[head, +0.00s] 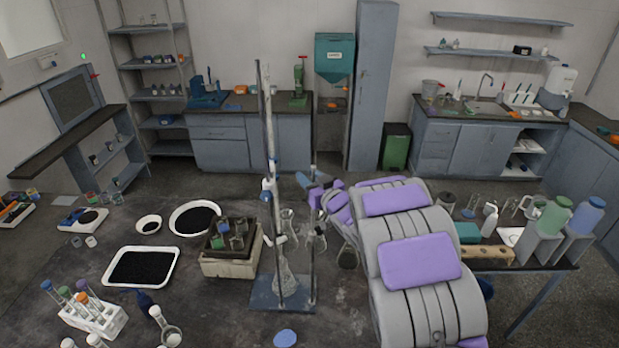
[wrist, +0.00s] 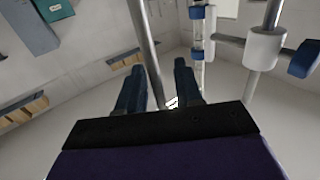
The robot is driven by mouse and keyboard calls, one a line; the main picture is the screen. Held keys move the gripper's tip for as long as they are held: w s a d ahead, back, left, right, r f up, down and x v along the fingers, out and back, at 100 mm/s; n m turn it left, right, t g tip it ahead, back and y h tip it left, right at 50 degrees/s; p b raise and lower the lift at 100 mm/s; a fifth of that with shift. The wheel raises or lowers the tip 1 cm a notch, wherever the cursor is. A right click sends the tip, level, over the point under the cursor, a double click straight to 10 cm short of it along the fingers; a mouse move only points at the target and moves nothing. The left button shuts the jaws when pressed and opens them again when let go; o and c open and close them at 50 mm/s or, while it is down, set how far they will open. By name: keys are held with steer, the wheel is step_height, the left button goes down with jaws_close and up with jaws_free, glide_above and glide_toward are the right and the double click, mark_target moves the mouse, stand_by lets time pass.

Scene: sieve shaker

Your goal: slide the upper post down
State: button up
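A lab stand with a blue-grey base plate (head: 262,296) stands on the near floor or bench, in the middle of the head view. A tall thin metal post (head: 259,85) rises from it beside a glass tube, with white and blue clamps (head: 268,185). A shorter post (head: 313,255) stands to its right. I cannot tell which part is the upper post. My gripper (head: 316,186) is beside the shorter post's upper end, partly hidden by my arm. In the wrist view, my gripper's dark blue fingers (wrist: 159,64) are apart. A grey post (wrist: 147,45) passes through the gap; whether it touches them is unclear.
Glass flasks (head: 285,275) hang or stand at the stand. Bottles (head: 555,215) and a wooden block (head: 487,254) stand right.

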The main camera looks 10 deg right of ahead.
jaws_close()
stand_by(0.3)
step_height(320, 180, down, 13)
steer(key=b, duration=0.6)
steer(key=shift+r, duration=0.15)
jaws_free()
steer(key=shift+o, duration=0.4)
steer(key=shift+r, duration=0.1)
